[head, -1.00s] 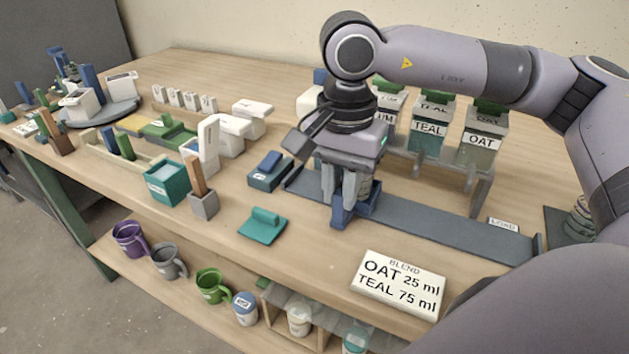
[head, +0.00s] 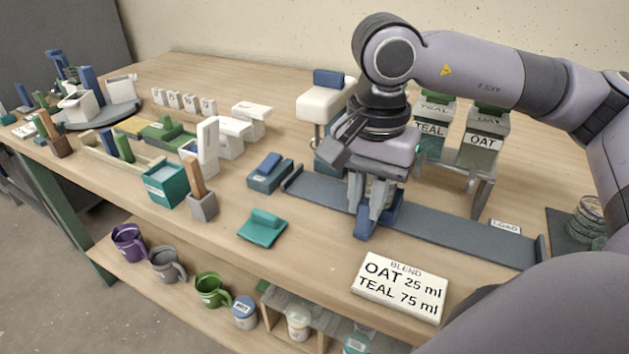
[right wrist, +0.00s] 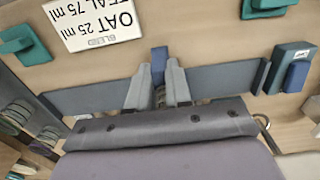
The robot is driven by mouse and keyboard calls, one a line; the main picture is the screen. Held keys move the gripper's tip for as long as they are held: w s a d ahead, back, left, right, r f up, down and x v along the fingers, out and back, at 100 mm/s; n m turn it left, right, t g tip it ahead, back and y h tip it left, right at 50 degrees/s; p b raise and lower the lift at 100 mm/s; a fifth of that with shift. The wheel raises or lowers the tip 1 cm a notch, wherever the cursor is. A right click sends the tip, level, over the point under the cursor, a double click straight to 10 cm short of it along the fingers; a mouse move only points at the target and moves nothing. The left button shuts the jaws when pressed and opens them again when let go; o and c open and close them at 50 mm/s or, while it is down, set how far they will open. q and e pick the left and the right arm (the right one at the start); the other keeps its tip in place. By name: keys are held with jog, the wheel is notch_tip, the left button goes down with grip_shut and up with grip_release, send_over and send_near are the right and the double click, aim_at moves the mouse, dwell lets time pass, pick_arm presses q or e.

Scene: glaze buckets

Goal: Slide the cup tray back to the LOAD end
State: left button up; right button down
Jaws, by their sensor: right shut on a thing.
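The blue cup tray (head: 388,219) sits on the long grey rail (head: 455,236), a bit left of the rail's middle. My right gripper (head: 370,210) points down and is shut on the front part of the tray. In the right wrist view the tray's blue handle (right wrist: 159,60) shows between the two fingers of my right gripper (right wrist: 159,85). Most of the tray and what it carries are hidden behind the gripper. The LOAD label (head: 506,227) lies by the rail's right end. My left gripper is not in view.
The rail is bare between the tray and its right end stop (head: 541,250). The blend card (head: 400,285) lies in front of the rail. The dispenser stand with the OAT hopper (head: 482,140) is behind it.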

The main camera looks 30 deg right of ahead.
jog(key=shift+s+d+b, duration=0.3)
jog(key=shift+s+d, duration=0.3)
jog(key=shift+s, duration=0.4)
jog(key=shift+s+d+b, duration=0.25)
jog(key=shift+s+d, duration=0.35)
jog(key=shift+s, duration=0.35)
jog(key=shift+s+d+b, duration=0.3)
jog(key=shift+s+d, duration=0.3)
jog(key=shift+s, duration=0.4)
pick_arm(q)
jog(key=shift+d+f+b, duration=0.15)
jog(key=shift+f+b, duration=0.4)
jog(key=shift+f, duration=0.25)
pick_arm(e)
jog(key=shift+s+d, duration=0.55)
jog(key=shift+s, duration=0.35)
jog(key=shift+s+d, duration=0.5)
jog(key=shift+s, duration=0.4)
